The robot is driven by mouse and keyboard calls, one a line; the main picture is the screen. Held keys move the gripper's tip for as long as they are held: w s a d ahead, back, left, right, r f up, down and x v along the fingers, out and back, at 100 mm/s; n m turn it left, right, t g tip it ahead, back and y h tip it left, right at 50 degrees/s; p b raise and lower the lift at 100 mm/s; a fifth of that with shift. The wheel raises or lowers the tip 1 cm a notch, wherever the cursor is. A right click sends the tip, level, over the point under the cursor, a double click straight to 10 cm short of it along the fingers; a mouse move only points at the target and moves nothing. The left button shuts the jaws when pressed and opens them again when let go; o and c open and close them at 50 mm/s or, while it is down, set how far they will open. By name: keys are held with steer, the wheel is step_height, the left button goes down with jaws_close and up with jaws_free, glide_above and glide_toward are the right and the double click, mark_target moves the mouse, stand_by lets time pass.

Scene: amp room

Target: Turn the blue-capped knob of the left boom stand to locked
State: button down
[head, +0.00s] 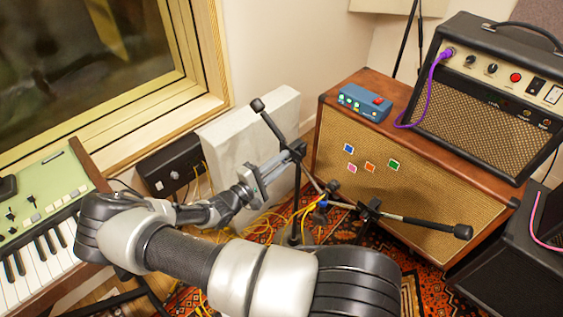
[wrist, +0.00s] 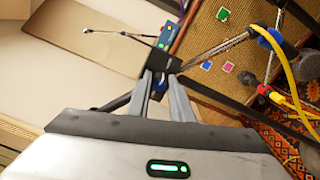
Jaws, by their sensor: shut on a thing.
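The left boom stand has a thin dark boom (head: 272,126) that slopes down to the right from a black end weight. Its black clutch (head: 298,148) sits at the top of the upright pole; the clutch also shows in the wrist view (wrist: 173,63). My gripper (head: 289,158) reaches this clutch from the lower left. In the wrist view my gripper (wrist: 163,84) has its two grey fingers shut on the blue-capped knob (wrist: 159,88), with a little blue showing between them. The fingers hide most of the knob, so I cannot read its angle.
A second boom stand (head: 370,209) stands to the right, its boom crossing before the wooden speaker cabinet (head: 340,135). A blue pedal box (head: 364,102) and an amplifier (head: 490,85) rest on top. Yellow cables (head: 262,222) lie below. A keyboard (head: 45,225) is at left.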

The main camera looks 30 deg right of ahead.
steer(key=c, duration=1.6)
jaws_free()
steer(key=shift+o, duration=0.2)
steer(key=p+v, duration=0.1)
steer(key=v, duration=1.6)
steer(key=shift+a, duration=0.25)
steer(key=shift+s+r, duration=0.1)
